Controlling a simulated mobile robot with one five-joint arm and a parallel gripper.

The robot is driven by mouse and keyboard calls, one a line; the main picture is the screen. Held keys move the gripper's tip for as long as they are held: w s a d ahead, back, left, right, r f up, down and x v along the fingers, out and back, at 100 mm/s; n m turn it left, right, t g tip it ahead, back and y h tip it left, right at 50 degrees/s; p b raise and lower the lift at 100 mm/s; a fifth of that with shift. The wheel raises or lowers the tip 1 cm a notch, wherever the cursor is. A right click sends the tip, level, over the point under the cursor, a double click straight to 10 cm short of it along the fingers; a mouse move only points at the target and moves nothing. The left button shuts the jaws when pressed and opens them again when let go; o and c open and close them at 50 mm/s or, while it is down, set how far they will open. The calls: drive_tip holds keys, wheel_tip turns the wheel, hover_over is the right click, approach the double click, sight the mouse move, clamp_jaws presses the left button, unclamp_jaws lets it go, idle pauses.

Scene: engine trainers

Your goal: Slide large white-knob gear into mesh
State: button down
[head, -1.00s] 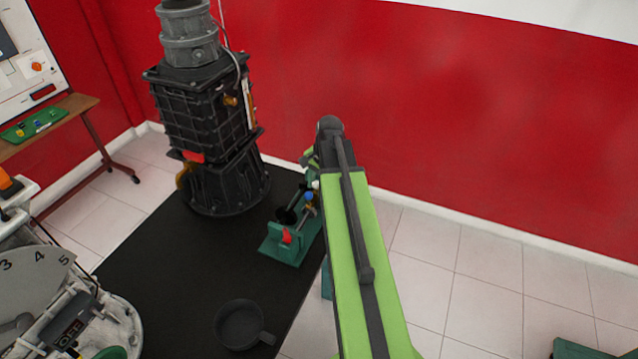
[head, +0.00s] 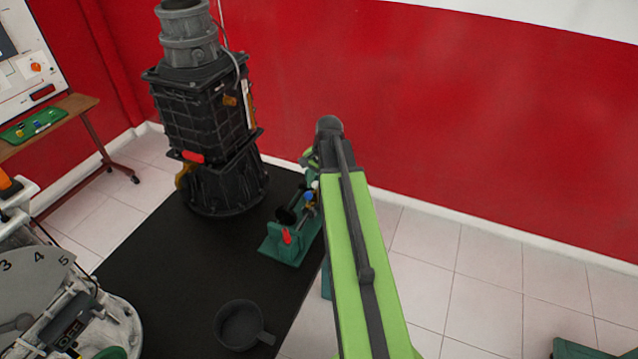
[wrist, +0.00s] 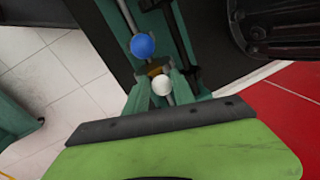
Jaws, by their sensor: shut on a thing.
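The green gear trainer (head: 279,249) stands on the black mat, left of my arm in the head view. It has a red knob (head: 286,236), a blue knob (head: 308,196) and a small white knob (head: 315,185) at its far end. In the wrist view the white knob (wrist: 161,85) sits between the two green fingers of my gripper (wrist: 161,90), which is shut on it. The blue knob (wrist: 143,45) is just beyond it, apart from the fingers, by a metal shaft. The gear under the white knob is mostly hidden, so its meshing cannot be told.
A tall black engine unit (head: 205,120) stands behind and left of the trainer. A dark pan (head: 240,325) lies on the black mat (head: 160,265). A red wall (head: 480,130) closes the back. Tiled floor to the right is mostly clear.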

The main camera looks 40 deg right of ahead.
drive_tip(key=w+d, duration=0.1)
drive_tip(key=d, duration=0.1)
drive_tip(key=w+d, duration=0.2)
drive_tip(key=shift+w+r, duration=0.1)
drive_tip(key=shift+a, duration=0.15)
drive_tip(key=c, duration=1.2)
unclamp_jaws()
drive_tip(key=shift+r, duration=0.15)
drive_tip(key=s+r+p, duration=0.1)
drive_tip(key=r+p, duration=0.4)
drive_tip(key=s+d+r+p, duration=0.1)
drive_tip(key=r+p, duration=0.5)
drive_tip(key=s+r+p, duration=0.1)
drive_tip(key=r+p, duration=0.4)
drive_tip(key=p, duration=0.1)
drive_tip(key=shift+s+d+r, duration=0.15)
drive_tip(key=shift+s+r, duration=0.05)
drive_tip(key=shift+r, duration=0.15)
